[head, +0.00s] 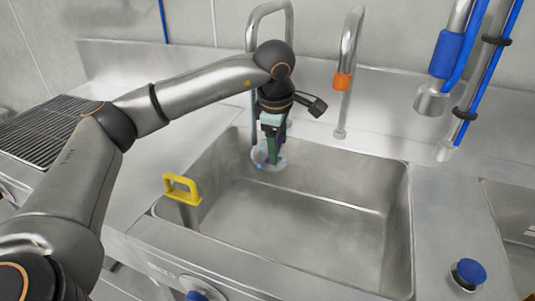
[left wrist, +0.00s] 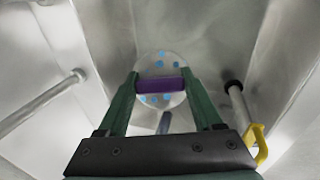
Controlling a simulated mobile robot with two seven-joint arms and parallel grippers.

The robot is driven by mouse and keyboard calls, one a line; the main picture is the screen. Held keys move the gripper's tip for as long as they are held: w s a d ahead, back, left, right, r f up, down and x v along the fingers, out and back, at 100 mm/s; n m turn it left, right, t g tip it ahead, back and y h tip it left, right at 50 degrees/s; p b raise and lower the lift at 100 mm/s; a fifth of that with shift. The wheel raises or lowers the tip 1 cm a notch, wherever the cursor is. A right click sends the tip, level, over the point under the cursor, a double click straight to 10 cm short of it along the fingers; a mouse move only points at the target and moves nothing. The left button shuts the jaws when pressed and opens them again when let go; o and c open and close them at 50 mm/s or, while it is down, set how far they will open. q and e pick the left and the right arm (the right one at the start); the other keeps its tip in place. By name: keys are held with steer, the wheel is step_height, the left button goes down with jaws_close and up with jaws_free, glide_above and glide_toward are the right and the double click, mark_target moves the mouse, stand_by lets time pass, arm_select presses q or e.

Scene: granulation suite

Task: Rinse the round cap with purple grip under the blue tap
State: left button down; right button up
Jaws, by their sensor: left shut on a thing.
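My left gripper (head: 271,148) points down into the left back part of the steel sink, fingers shut on the purple grip of the round cap (head: 268,158). In the left wrist view the gripper (left wrist: 161,86) has its green fingers at both ends of the purple bar. The pale, clear disc of the cap (left wrist: 157,65) shows several light blue spots. The cap hangs clear of the sink floor. An arched tap (head: 270,6) stands behind my wrist, its outlet hidden, so its colour mark cannot be told. A thick pipe with a blue sleeve (head: 447,55) hangs at the right.
A tap with an orange band (head: 342,81) stands right of my gripper. A yellow handle (head: 182,190) sits on the sink's left rim. A blue knob (head: 468,271) is on the right counter. The basin's middle and right (head: 330,235) are empty. A ribbed drainer (head: 50,130) lies left.

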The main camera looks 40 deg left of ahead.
arm_select(q)
steer(key=shift+d, duration=0.1)
steer(key=s+d, duration=0.2)
steer(key=d, duration=0.5)
steer(key=shift+d, duration=0.25)
arm_select(e)
steer(key=shift+w, duration=0.15)
stand_by(0.4)
steer(key=shift+w+r, duration=0.1)
stand_by(0.7)
arm_select(q)
steer(key=shift+r, duration=0.1)
